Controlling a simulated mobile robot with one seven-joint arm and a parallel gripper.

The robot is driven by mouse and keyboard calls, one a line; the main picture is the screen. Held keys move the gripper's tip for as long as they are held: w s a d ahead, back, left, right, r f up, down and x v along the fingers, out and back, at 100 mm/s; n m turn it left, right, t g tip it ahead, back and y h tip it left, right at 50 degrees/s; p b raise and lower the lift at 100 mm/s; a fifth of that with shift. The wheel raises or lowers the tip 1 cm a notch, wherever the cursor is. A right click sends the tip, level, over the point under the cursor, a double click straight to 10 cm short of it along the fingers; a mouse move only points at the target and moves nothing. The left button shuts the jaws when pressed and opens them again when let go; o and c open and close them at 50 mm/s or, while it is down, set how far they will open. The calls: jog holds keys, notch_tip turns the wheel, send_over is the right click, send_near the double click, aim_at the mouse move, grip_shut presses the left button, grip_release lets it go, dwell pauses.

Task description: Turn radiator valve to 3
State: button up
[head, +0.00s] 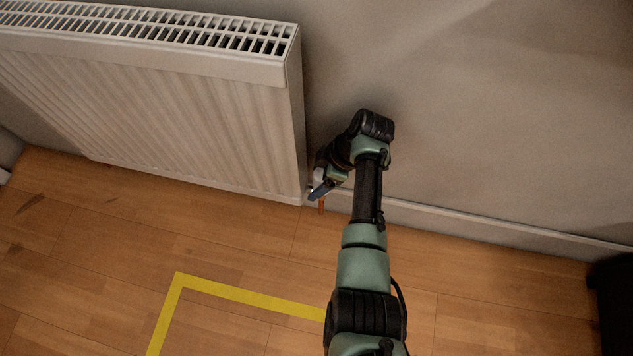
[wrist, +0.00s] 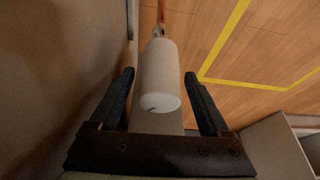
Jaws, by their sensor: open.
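The radiator (head: 180,115) is white and stands against the wall at the left in the head view. Its valve is mostly hidden behind my arm there; a copper pipe (head: 321,207) shows below my gripper (head: 319,190) at the radiator's lower right corner. In the wrist view the white cylindrical valve head (wrist: 160,78) lies between the two dark fingers of my gripper (wrist: 160,82). The fingers are open, with a visible gap on each side of the head. A small dark mark shows on its near end; no number can be read.
The wall (head: 480,110) is close behind the valve, with a skirting board (head: 480,220) along its foot. Yellow tape (head: 240,293) marks the wooden floor, which is clear in front of the radiator. A dark object (head: 612,300) stands at the far right.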

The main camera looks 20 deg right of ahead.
jog(key=shift+w+a+f, duration=0.1)
jog(key=shift+a+f, duration=0.05)
jog(key=shift+f, duration=0.25)
grip_shut()
jog(key=shift+r+m+p, duration=0.25)
jog(key=shift+m+p, duration=0.25)
jog(key=shift+p, duration=0.2)
jog(key=shift+w+f+m+t+h+p, duration=0.15)
jog(key=shift+m+t+p, duration=0.15)
jog(key=shift+m, duration=0.2)
jog(key=shift+f+m+t+h+p, duration=0.15)
jog(key=shift+m+t+p, duration=0.15)
jog(key=shift+m, duration=0.2)
jog(key=shift+r, duration=0.1)
grip_release()
